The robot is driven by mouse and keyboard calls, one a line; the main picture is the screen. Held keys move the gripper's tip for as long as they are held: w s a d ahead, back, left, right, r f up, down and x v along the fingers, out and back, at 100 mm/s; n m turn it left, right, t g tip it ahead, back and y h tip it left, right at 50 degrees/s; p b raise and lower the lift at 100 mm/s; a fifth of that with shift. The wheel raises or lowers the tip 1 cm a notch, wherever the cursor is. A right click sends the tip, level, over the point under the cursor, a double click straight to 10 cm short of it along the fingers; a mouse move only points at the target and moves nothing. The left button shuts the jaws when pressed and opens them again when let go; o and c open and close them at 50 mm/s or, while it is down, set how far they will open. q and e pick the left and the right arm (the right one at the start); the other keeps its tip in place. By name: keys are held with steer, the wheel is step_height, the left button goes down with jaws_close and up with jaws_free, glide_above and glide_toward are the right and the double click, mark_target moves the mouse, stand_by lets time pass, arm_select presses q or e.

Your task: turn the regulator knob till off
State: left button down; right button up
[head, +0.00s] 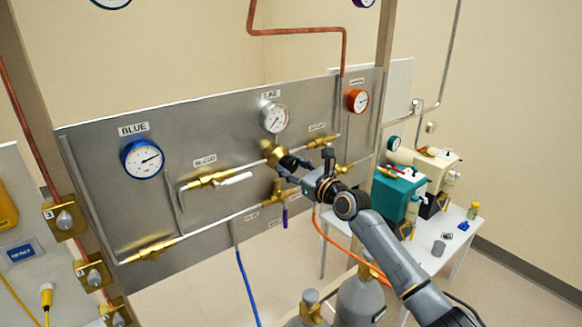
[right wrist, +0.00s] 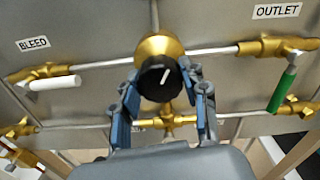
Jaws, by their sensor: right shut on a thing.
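My right gripper (head: 288,171) reaches the regulator from the lower right. In the right wrist view its two fingers (right wrist: 158,83) are shut on the knob, one on each side. The line gauge (head: 273,117) is above the regulator; its needle is too small to read surely. My left gripper is not in view.
The bleed valve (head: 215,180) has a white handle left of the regulator. The outlet valve has a green handle (right wrist: 283,90) at right. A blue gauge (head: 143,159) is on the panel's left. A side table (head: 455,226) with pumps stands right; gas cylinders (head: 360,298) stand below.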

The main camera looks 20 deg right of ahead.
steer(key=n, duration=0.4)
steer(key=shift+f+b, duration=0.15)
steer(key=shift+b, duration=0.15)
steer(key=n+b, duration=0.1)
steer(key=n, duration=0.3)
steer(key=shift+n, duration=0.4)
steer(key=n+b, duration=0.2)
steer(key=n, duration=0.2)
steer(key=n+b, duration=0.1)
steer(key=n, duration=0.3)
steer(key=shift+b, duration=0.4)
steer(key=n+b, duration=0.2)
steer(key=n, duration=0.2)
steer(key=shift+n, duration=0.3)
steer(key=n+b, duration=0.1)
steer(key=n, duration=0.2)
steer(key=shift+n, duration=0.3)
steer(key=n+b, duration=0.1)
steer(key=n, duration=0.2)
steer(key=shift+n, duration=0.3)
steer(key=shift+n+b, duration=0.45)
steer(key=shift+n, duration=1.55)
